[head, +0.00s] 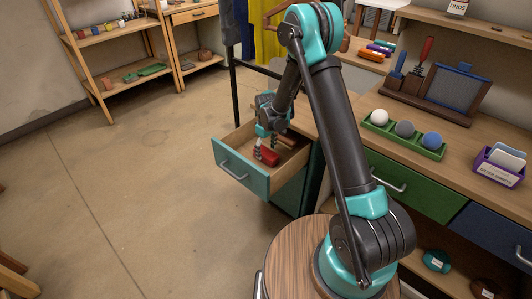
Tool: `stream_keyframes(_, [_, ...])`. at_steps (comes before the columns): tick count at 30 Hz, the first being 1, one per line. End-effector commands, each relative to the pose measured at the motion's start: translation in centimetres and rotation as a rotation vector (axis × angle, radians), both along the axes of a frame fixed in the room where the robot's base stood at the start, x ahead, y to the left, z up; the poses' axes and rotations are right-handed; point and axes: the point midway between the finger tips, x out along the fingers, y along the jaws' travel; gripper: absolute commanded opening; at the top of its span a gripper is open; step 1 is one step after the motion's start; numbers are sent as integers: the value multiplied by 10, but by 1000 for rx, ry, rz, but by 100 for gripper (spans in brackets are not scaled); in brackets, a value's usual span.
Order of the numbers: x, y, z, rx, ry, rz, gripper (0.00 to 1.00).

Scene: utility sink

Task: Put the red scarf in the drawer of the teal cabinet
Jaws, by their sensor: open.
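The drawer (240,171) of the teal cabinet (312,179) is pulled open; it has a teal front with a metal handle and wooden sides. A red bundle, seemingly the red scarf (269,158), lies inside it near the front. My gripper (266,146) is open, pointing down into the drawer just above and beside the red bundle. Whether its fingers touch the bundle cannot be told. My gripper and wrist hide part of the drawer's back, where a reddish-brown item shows dimly.
At right, a wooden bench holds a green tray (402,140) with three balls and a purple card box (498,165). A green drawer (408,190) under it is shut. A black post (234,85) rises behind the teal drawer. The floor at left is clear.

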Motion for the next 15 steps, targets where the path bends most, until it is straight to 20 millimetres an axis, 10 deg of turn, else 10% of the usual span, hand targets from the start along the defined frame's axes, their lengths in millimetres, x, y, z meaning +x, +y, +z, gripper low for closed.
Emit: stream_keyframes(15, [0,0,94,0,0,0,73])
